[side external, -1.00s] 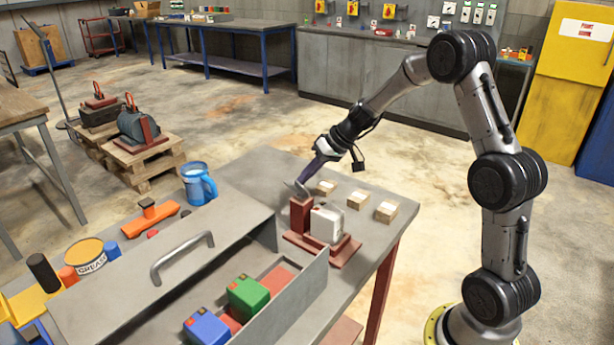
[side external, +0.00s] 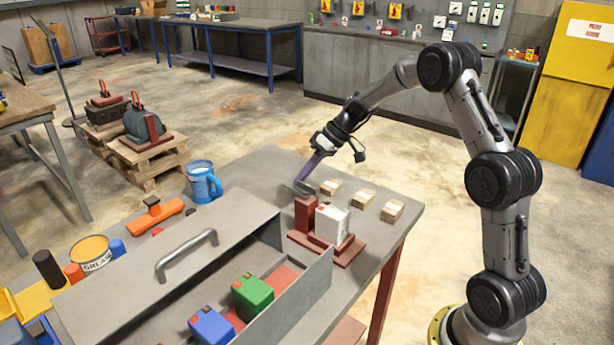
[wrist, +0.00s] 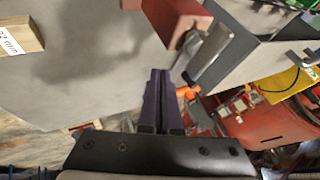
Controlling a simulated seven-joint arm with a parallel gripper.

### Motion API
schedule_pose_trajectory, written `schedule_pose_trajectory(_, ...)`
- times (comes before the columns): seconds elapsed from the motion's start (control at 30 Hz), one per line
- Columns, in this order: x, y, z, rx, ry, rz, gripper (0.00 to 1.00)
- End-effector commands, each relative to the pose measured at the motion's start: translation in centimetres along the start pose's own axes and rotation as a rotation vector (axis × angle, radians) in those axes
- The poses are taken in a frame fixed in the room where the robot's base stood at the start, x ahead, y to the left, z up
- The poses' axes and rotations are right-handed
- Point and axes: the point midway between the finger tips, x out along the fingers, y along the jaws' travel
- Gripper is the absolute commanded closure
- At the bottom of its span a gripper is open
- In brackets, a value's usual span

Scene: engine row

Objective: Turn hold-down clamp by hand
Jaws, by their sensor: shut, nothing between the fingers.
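The red-brown clamp fixture (side external: 306,215) stands on the grey bench with a white block (side external: 332,224) on its base. The grey metal hold-down clamp (side external: 297,188) sits at the top of its post. In the wrist view the clamp (wrist: 211,52) shows as a grey bar beside the red-brown post (wrist: 172,18). My gripper (side external: 304,182) points down at the clamp from behind. In the wrist view my gripper (wrist: 160,72) has its dark purple fingers together, empty, just left of the bar. I cannot tell whether they touch it.
Three small wooden blocks (side external: 362,199) stand in a row behind and right of the fixture. A grey open-topped box (side external: 300,300) with green and blue blocks is in front. A blue mug (side external: 201,183) and an orange tool (side external: 152,216) lie left. The bench's right edge is close.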

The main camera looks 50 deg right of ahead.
Motion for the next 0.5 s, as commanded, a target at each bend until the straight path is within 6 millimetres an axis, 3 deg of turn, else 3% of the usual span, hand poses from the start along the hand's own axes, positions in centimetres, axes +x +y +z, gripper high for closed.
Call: schedule_pose_trajectory(0.5, 1.7, -1.9, -1.2, -0.396, -0.211, -0.210, 1.00)
